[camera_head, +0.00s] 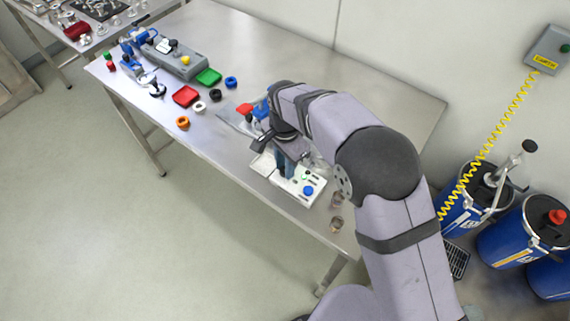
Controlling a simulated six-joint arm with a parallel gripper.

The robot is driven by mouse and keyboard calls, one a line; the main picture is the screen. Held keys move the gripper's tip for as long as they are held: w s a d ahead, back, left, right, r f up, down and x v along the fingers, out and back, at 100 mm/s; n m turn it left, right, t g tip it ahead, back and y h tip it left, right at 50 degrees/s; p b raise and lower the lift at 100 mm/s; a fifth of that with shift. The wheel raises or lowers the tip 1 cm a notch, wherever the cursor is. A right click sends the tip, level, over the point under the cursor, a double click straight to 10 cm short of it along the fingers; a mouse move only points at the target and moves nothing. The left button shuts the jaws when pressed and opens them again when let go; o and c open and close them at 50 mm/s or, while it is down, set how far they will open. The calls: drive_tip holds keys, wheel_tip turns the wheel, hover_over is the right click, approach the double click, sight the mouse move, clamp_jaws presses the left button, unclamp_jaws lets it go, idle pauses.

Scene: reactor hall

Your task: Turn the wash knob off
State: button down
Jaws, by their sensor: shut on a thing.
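A white device (298,185) with a light tray at its left stands near the front edge of the steel table. Its front panel carries a blue knob or button (308,190), a green mark and several small dark marks. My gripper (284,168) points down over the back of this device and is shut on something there. My fingers and wrist hide most of what they hold. It appears to be the wash knob, but its shape and setting cannot be made out.
Two small cups (336,224) stand right of the device. Red (185,96) and green (208,77) trays, coloured rings and a grey instrument (175,58) lie farther left. Blue drums (515,235) and a coiled yellow hose (490,140) are at the right. The table's far right is clear.

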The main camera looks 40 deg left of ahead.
drive_tip(key=shift+n, duration=0.3)
drive_tip(key=n, duration=0.3)
drive_tip(key=shift+n, duration=0.3)
drive_tip(key=n+b, duration=0.1)
drive_tip(key=n, duration=0.8)
drive_tip(key=shift+a+r, duration=0.1)
drive_tip(key=n, duration=0.4)
drive_tip(key=shift+n, duration=0.3)
drive_tip(key=c, duration=1.5)
unclamp_jaws()
drive_tip(key=shift+b, duration=0.3)
